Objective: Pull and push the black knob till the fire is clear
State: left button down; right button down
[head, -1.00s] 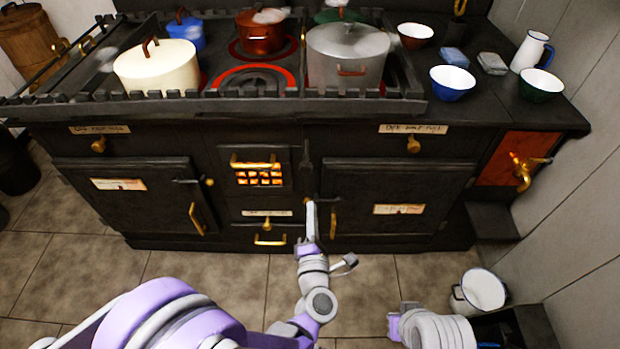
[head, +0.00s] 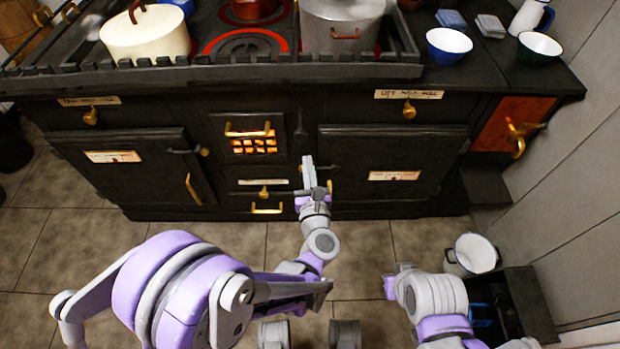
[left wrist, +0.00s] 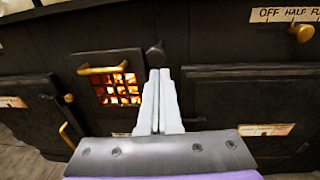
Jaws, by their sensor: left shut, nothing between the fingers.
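The black knob (head: 300,130) sits on the dark stove front, just right of the small fire door. In the left wrist view, the black knob (left wrist: 155,54) is straight beyond my fingertips. My left gripper (head: 308,162) is shut and empty; its pale fingers lie together in the left wrist view (left wrist: 159,74). It is below the knob in the head view, and I cannot tell whether the tips touch it. The fire (head: 254,145) glows orange and yellow behind the door's grate; it also shows in the left wrist view (left wrist: 120,90).
A brass handle (head: 248,130) crosses the fire door's top. Oven doors stand shut on both sides. Pots, including a cream one (head: 145,35) and a grey one (head: 342,25), stand on the stove top. A white bucket (head: 472,254) stands on the floor at right.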

aim_at(306, 132)
pick_arm(q)
jog(key=w, duration=0.6)
jog(key=shift+w+a, duration=0.25)
jog(key=shift+a, duration=0.05)
jog(key=w, duration=0.7)
jog(key=shift+w, duration=0.1)
jog(key=shift+w+r, duration=0.1)
jog(key=shift+a, duration=0.1)
